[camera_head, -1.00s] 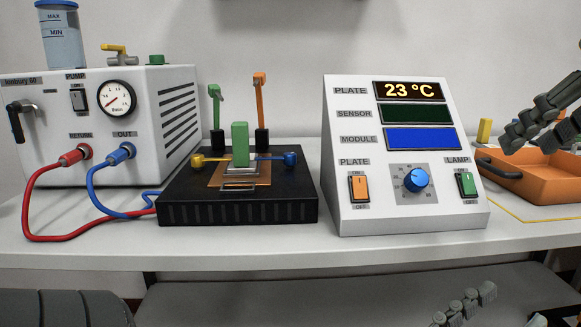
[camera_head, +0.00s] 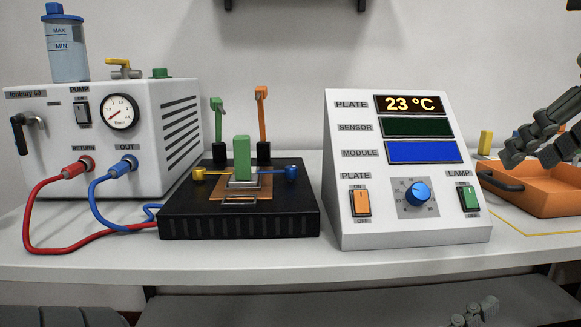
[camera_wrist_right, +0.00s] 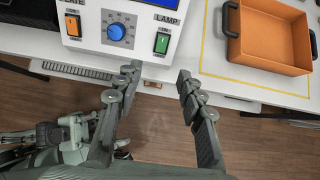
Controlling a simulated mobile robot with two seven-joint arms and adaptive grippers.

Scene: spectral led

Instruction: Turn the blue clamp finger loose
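The blue clamp finger (camera_head: 291,174) is at the right side of the black plate unit (camera_head: 240,228); its arm points left toward the small grey module (camera_head: 245,181) on the copper square (camera_head: 232,194). A yellow clamp finger (camera_head: 199,174) points in from the left. A green block (camera_head: 242,157) stands upright over the module. My right gripper (camera_head: 530,160) is far right of the clamp, in front of the orange tray in the head view. In the right wrist view it is open and empty (camera_wrist_right: 157,75). Grey finger-like parts at the bottom edge (camera_head: 475,312) may be my left gripper; they are cut off.
A control panel (camera_head: 400,228) reading 23 °C stands between the clamp and the orange tray (camera_head: 540,203). A pump unit (camera_head: 95,150) with red and blue hoses stands left. Green (camera_head: 217,118) and orange (camera_head: 262,118) levers rise behind the clamp.

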